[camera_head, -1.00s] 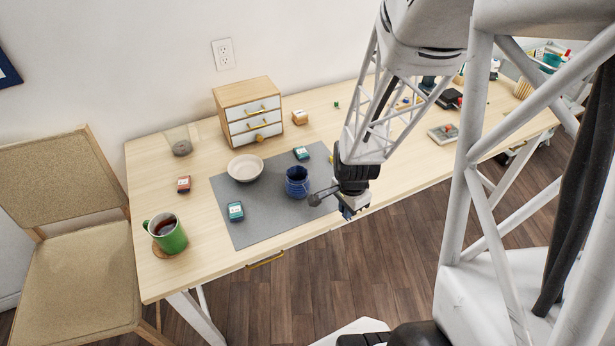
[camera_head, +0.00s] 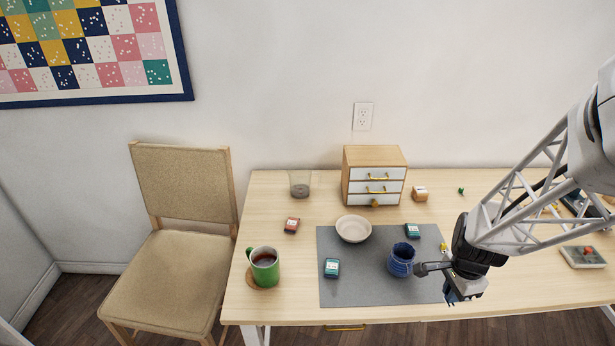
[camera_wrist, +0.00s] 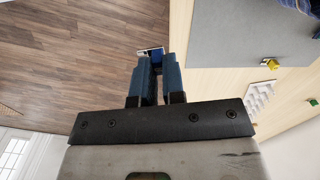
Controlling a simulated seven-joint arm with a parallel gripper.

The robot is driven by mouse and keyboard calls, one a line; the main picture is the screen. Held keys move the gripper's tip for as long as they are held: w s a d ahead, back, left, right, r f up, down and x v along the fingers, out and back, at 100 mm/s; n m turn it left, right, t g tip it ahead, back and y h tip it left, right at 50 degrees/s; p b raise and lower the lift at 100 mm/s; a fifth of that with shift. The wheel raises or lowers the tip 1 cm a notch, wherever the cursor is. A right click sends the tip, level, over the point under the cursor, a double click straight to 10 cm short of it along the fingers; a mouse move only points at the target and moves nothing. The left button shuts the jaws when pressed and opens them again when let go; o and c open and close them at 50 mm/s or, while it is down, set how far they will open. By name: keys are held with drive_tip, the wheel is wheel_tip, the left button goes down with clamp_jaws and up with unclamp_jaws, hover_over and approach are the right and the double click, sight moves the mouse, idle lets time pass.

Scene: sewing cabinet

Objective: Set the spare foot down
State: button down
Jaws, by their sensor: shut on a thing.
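My gripper (camera_head: 452,296) hangs at the front right of the grey mat (camera_head: 345,285).
The mat's front middle is clear.

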drive_tip(key=w+a+r+n, duration=0.1)
drive_tip(key=w+a+n, duration=0.2)
drive_tip(key=w+a, duration=0.35)
drive_tip(key=w+a+n, duration=0.3)
drive_tip(key=w+a, duration=0.1)
drive_tip(key=w, duration=0.6)
drive_tip(key=w+a+r+n, duration=0.1)
drive_tip(key=w+a+n, duration=0.3)
drive_tip(key=w, duration=0.5)
drive_tip(key=w+a+f+n, duration=0.1)
drive_tip(key=w+a+n, duration=0.2)
drive_tip(key=w+a, duration=0.8)
drive_tip(key=w+a+f+n, duration=0.1)
drive_tip(key=w+a+n, duration=0.15)
drive_tip(key=a, duration=1.55)
drive_tip(key=shift+n, duration=0.45)
drive_tip(key=f, duration=0.4)
drive_tip(key=shift+s+d+f, duration=0.15)
drive_tip(key=shift+s+d, duration=0.05)
drive_tip(key=shift+s, duration=0.05)
drive_tip(key=shift+f, duration=0.45)
drive_tip(key=shift+w, duration=0.1)
drive_tip(key=w+a, duration=0.1)
drive_tip(key=w, duration=0.4)
drive_tip(key=w+a+f, duration=0.1)
drive_tip(key=w+a, duration=0.1)
drive_tip(key=w, duration=0.3)
drive_tip(key=w+a, duration=0.2)
drive_tip(key=w, duration=0.3)
drive_tip(key=shift+f, duration=0.25)
